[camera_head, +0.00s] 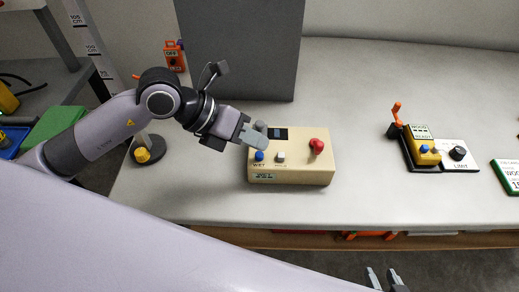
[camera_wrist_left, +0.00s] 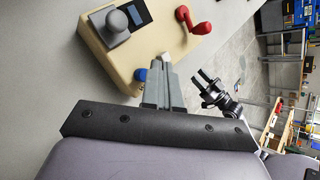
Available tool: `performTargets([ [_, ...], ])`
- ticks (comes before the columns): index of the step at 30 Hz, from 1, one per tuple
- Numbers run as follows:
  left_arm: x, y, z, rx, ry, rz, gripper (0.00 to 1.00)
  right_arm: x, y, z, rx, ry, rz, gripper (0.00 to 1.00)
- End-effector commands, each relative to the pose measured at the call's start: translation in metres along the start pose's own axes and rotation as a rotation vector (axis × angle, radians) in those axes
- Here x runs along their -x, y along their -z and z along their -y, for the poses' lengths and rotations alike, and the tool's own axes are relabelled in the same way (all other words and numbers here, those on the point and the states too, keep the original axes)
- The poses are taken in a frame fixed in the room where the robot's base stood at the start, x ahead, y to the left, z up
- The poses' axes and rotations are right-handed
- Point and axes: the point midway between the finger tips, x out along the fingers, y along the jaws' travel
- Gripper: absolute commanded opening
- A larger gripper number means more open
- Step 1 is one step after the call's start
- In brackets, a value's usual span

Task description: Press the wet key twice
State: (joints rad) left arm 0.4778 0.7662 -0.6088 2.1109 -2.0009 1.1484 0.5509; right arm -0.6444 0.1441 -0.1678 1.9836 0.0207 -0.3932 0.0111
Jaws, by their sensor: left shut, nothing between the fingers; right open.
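A cream box (camera_head: 300,176) stands on the white table. The blue key (camera_head: 259,156), with a WET label below it, is at its front left, and a pale key (camera_head: 281,157) is to its right. My left gripper (camera_head: 252,138) is shut and empty, its fingertips just behind and above the blue key. In the left wrist view, the blue key (camera_wrist_left: 140,75) shows beside the shut fingers (camera_wrist_left: 160,70), partly hidden by them. I cannot tell whether they touch. My right gripper (camera_head: 386,278) is open and empty at the bottom edge; it also shows in the left wrist view (camera_wrist_left: 207,80).
The box also carries a grey knob (camera_head: 261,127), a small display (camera_head: 278,134) and a red handle (camera_head: 316,146). A dark grey panel (camera_head: 240,50) stands behind it. A device with an orange lever (camera_head: 396,110) is to the right. The table between them is clear.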

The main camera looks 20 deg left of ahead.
Motion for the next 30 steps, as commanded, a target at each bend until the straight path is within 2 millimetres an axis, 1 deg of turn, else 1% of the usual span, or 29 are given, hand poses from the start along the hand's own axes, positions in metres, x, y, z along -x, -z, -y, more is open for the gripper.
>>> performTargets([
  [18,0.040,-0.029,0.029,-0.001,0.000,0.001,0.00,0.026,0.034,0.001,-0.001,0.000,0.001,0.43],
  [21,0.043,-0.031,0.031,-0.001,0.000,0.001,0.00,0.027,0.036,0.001,-0.001,0.000,0.001,0.43],
  [30,0.042,-0.030,0.030,0.000,0.000,0.000,0.00,0.026,0.035,0.001,-0.001,0.000,0.001,0.43],
])
